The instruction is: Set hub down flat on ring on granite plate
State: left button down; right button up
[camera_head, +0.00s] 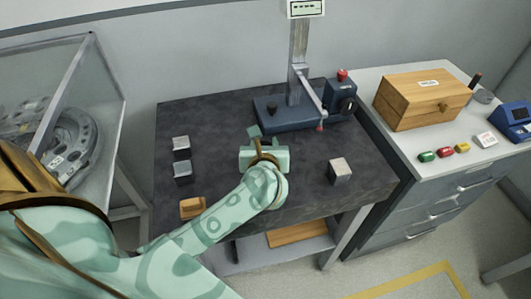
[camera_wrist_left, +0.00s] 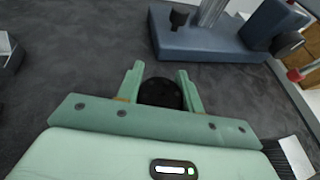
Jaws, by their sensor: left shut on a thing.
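My left gripper (camera_head: 262,137) reaches over the dark granite plate (camera_head: 220,125), in front of the blue-based stand. In the left wrist view its two green fingers (camera_wrist_left: 160,88) stand at either side of a dark round thing (camera_wrist_left: 160,93), which I take for the hub. The gripper is shut on it. Most of the hub is hidden by the gripper body. I cannot make out the ring on the plate; the gripper and arm cover that area. I cannot tell the hub's height above the plate. My right gripper is not in view.
The blue-based gauge stand (camera_head: 285,112) stands close behind the gripper. Metal blocks lie to the left (camera_head: 182,170) and right (camera_head: 340,172), with an orange-brown block (camera_head: 192,208) at front left. A wooden box (camera_head: 421,100) stands on the right cabinet. The plate's back left is clear.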

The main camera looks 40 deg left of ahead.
pick_arm(q)
notch_tip(320, 180, down, 3)
jog(key=shift+r+b, duration=0.1)
jog(key=shift+b, duration=0.25)
jog(key=shift+r, duration=0.1)
jog(key=c, duration=0.9)
grip_release()
jog(key=shift+d+f, duration=0.1)
jog(key=shift+f, duration=0.1)
jog(key=shift+s, duration=0.1)
